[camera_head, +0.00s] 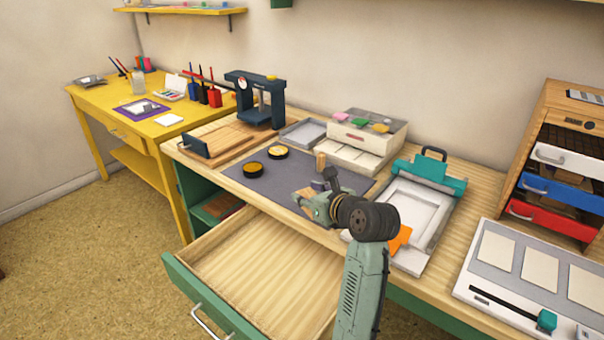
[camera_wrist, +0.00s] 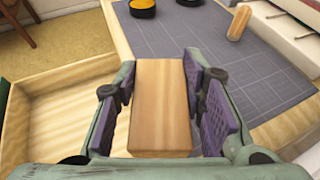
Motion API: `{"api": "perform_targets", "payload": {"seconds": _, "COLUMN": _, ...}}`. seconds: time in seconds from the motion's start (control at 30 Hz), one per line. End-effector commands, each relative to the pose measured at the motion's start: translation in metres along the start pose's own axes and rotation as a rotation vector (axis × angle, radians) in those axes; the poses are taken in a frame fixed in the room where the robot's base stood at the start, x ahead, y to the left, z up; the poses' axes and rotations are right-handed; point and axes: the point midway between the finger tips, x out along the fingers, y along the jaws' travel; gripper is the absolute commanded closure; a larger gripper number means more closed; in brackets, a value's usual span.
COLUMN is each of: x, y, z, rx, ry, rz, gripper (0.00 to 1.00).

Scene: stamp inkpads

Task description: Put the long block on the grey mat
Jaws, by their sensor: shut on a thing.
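The long block (camera_wrist: 162,100) is plain light wood and lies between the purple pads of my gripper (camera_wrist: 162,112) in the wrist view. My gripper is shut on it. The grey mat (camera_head: 233,172) lies on the wooden desk, with grid lines visible in the wrist view (camera_wrist: 185,35). In the head view my gripper (camera_head: 318,190) is near the mat's front edge, and the held block is mostly hidden there. In the wrist view the block's far end appears over the mat's near edge. Its height above the mat is hard to tell.
Two round inkpads, one black-rimmed yellow (camera_head: 278,152) and one darker (camera_head: 252,168), sit on the mat. A small wooden piece (camera_head: 320,161) stands at its back. An open drawer (camera_head: 255,262) juts out in front. A teal-and-white press (camera_head: 425,195) is right. The mat's middle looks clear.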

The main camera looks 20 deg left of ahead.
Motion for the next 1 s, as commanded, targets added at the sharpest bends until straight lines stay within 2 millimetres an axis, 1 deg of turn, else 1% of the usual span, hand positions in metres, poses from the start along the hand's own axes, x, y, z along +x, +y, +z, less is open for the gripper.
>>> {"api": "perform_targets", "payload": {"seconds": 0.07, "x": 0.003, "y": -0.001, "z": 0.002, "rx": 0.001, "ry": 0.000, "rz": 0.000, "gripper": 0.92}}
{"api": "perform_targets", "payload": {"seconds": 0.17, "x": 0.017, "y": -0.007, "z": 0.007, "rx": 0.002, "ry": 0.001, "rz": 0.001, "gripper": 0.92}}
{"api": "perform_targets", "payload": {"seconds": 0.5, "x": 0.097, "y": -0.042, "z": 0.033, "rx": 0.001, "ry": 0.002, "rz": 0.000, "gripper": 0.92}}
{"api": "perform_targets", "payload": {"seconds": 0.63, "x": 0.123, "y": -0.053, "z": 0.040, "rx": 0.002, "ry": 0.000, "rz": 0.000, "gripper": 0.92}}
{"api": "perform_targets", "payload": {"seconds": 0.73, "x": 0.135, "y": -0.058, "z": 0.043, "rx": 0.001, "ry": 0.000, "rz": 0.000, "gripper": 0.92}}
{"api": "perform_targets", "payload": {"seconds": 0.87, "x": 0.141, "y": -0.061, "z": 0.043, "rx": 0.001, "ry": -0.001, "rz": -0.001, "gripper": 0.92}}
{"api": "perform_targets", "payload": {"seconds": 1.0, "x": 0.146, "y": -0.061, "z": 0.029, "rx": 0.003, "ry": 0.003, "rz": -0.001, "gripper": 0.92}}
